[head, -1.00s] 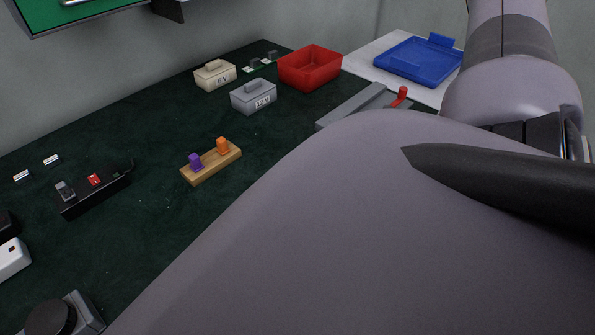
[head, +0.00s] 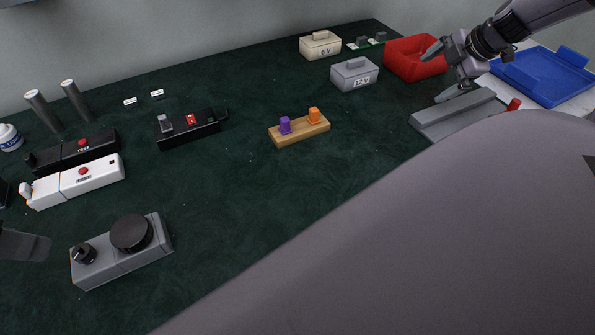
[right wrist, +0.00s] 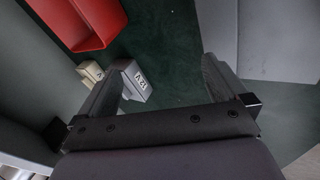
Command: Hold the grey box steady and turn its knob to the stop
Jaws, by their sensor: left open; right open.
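The grey box (head: 121,262) lies on the dark green bench top at the lower left of the head view. A large round black knob (head: 131,233) sits on its top, with a smaller black knob (head: 84,252) at its left end. A dark finger of my left gripper (head: 24,245) enters at the left edge, left of the box and apart from it; the rest is cut off. My right gripper (head: 438,73) is open and empty, far from the box, near the red bin. Its spread fingers also show in the right wrist view (right wrist: 163,80).
White (head: 85,178) and black (head: 75,152) button boxes lie behind the grey box. A wooden block (head: 300,132) with two pegs is mid-bench. The red bin (head: 420,66), grey fixture (head: 455,115) and blue tray (head: 545,80) stand right. My arm covers the lower right. Bench right of the box is clear.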

